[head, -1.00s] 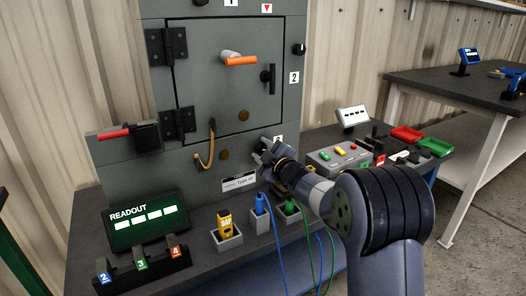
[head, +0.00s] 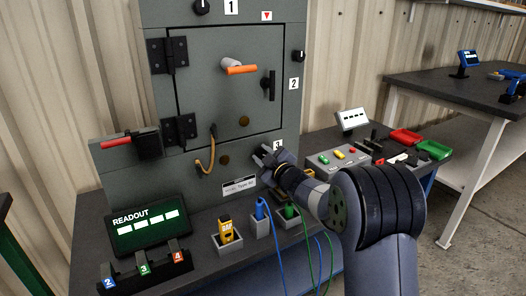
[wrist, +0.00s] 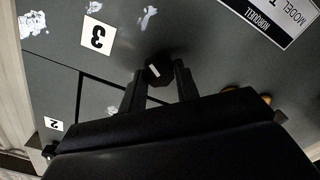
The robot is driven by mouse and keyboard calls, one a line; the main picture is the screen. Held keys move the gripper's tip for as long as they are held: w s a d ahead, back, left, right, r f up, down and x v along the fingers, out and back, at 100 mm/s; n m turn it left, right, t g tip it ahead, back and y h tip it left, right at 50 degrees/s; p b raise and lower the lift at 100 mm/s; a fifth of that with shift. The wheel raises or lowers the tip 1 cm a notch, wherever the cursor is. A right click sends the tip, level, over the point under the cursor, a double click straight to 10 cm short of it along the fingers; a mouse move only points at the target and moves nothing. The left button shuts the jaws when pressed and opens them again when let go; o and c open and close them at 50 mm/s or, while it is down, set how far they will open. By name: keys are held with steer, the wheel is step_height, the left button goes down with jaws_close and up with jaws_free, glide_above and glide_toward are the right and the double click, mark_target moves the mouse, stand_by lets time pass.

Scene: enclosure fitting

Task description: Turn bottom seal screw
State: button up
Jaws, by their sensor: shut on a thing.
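The bottom seal screw (wrist: 158,70) is a dark round knob with a white mark, beside the label 3 (wrist: 98,36) on the grey enclosure front. My gripper (wrist: 158,84) is shut on it, with one finger on each side in the wrist view. In the head view my gripper (head: 266,158) reaches the lower right of the enclosure (head: 160,205), just below the label 3, and hides the screw. The other seal screws are the top one (head: 202,6) near label 1 and the side one (head: 298,55) near label 2.
The closed door (head: 205,100) has an orange handle (head: 241,70) and a black latch (head: 268,84). A cable loop (head: 209,155) hangs at lower left.

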steer(key=m+p, duration=0.3)
steer(key=m, duration=0.1)
steer(key=shift+r+m+p, duration=0.2)
steer(key=shift+m+p, duration=0.1)
steer(key=shift+p, duration=0.1)
steer(key=shift+d+f+m+p, duration=0.15)
steer(key=shift+m+p, duration=1.05)
steer(key=shift+m, duration=0.7)
steer(key=o, duration=1)
steer(key=shift+w, duration=0.1)
steer(key=v, duration=1)
steer(key=shift+s+d+p, duration=0.25)
steer(key=shift+s+p, duration=0.1)
steer(key=shift+p, duration=0.05)
